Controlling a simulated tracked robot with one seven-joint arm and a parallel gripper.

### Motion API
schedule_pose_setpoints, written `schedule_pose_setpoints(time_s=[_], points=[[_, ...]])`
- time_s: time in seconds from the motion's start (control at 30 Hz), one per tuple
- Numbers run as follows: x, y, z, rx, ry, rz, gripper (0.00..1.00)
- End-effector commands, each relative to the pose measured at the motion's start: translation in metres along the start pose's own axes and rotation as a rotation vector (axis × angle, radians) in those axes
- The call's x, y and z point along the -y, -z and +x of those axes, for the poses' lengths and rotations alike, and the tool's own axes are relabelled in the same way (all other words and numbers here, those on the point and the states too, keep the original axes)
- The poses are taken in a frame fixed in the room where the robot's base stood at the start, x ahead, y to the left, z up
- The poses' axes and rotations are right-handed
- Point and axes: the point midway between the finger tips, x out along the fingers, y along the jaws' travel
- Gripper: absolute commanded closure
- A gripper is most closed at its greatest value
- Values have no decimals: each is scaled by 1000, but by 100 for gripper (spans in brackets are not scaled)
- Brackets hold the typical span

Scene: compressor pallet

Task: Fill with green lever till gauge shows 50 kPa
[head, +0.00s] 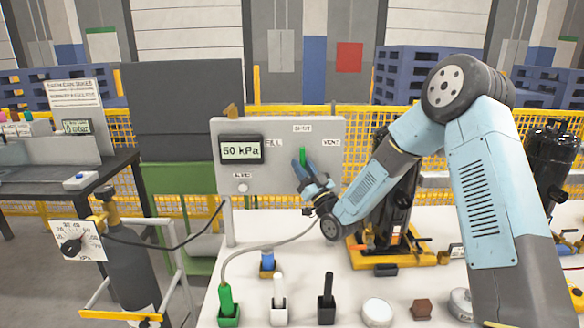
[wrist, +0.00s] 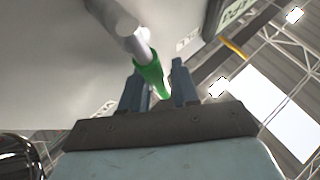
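The grey panel (head: 225,170) bears a gauge display (head: 241,150) that appears to read 50 kPa. The green lever (head: 303,157) on the panel points up toward the SHUT label, with FILL to the left and VENT to the right. My gripper (head: 303,168) is at the panel, by the lever. In the wrist view the green lever (wrist: 150,75) hangs from a pale pivot, its tip between my two blue fingers (wrist: 160,88). The fingers stand apart, and I see no clear grip on the lever. My wrist hides part of the panel.
A white button (head: 243,187) sits low on the panel. Green, white and black handles (head: 228,303) stand in holders on the white table (head: 255,225). A hose runs across the table. A grey cylinder with a dial (head: 78,242) stands left.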

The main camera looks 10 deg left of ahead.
Motion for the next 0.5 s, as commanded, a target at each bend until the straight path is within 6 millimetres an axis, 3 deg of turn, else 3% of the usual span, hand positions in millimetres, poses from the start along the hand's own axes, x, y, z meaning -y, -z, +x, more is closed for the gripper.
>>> schedule_pose_setpoints(time_s=[0.27,0.5], points=[[0,1,-1,-2,0,-1,71],[2,0,-28,0,1,1,71]])
